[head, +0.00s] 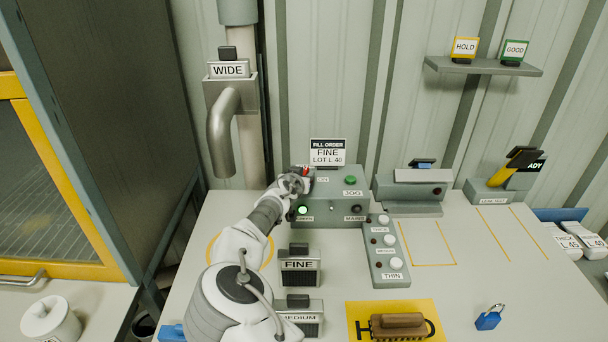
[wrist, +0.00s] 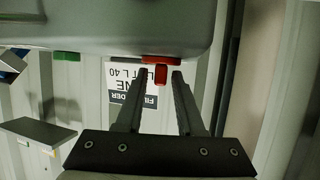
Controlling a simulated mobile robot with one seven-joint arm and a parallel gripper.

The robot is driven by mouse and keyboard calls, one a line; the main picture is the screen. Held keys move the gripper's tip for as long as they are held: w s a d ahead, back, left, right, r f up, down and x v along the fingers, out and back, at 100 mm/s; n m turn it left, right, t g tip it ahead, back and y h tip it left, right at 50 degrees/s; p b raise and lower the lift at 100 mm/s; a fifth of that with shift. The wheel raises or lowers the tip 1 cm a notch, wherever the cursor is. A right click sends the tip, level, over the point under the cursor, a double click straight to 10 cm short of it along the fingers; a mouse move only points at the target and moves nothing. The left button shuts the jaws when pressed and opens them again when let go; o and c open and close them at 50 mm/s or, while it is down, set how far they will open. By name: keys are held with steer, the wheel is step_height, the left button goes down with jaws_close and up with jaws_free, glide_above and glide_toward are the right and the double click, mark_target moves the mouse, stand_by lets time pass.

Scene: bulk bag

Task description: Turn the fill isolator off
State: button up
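The control box (head: 340,208) stands at the back of the bench against the wall. A red handle (head: 305,171), which looks like the isolator, shows at its upper left, mostly hidden by my gripper (head: 299,180). The label beside it is partly covered. In the wrist view the red handle (wrist: 161,75) sticks out from a red base on the grey box (wrist: 110,25). My gripper (wrist: 160,74) has its two fingertips on either side of this handle, with a small gap seen at each side. A green lamp (head: 303,210) on the box is lit.
A FILL ORDER card (head: 327,152) reading FINE, LOT L 40 stands behind the box. A button panel (head: 386,250) stands in front to the right. FINE (head: 300,266) and MEDIUM (head: 298,317) blocks stand near my arm. A spout (head: 222,130) hangs at left.

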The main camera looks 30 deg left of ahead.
jaws_close()
steer(key=shift+w+d+y, duration=0.2)
steer(key=shift+d+y, duration=0.05)
steer(key=shift+y, duration=0.15)
steer(key=shift+w+d+n+g+y, duration=0.1)
steer(key=shift+d+n+g+y, duration=0.1)
steer(key=shift+n+y, duration=0.3)
steer(key=shift+d+n+g+y, duration=0.1)
steer(key=shift+n+g+y, duration=0.15)
steer(key=shift+n, duration=0.35)
steer(key=shift+n+y, duration=0.3)
steer(key=shift+y, duration=0.05)
steer(key=shift+a+g, duration=0.15)
steer(key=shift+g, duration=0.1)
steer(key=shift+o, duration=1.3)
jaws_free()
steer(key=shift+a, duration=0.1)
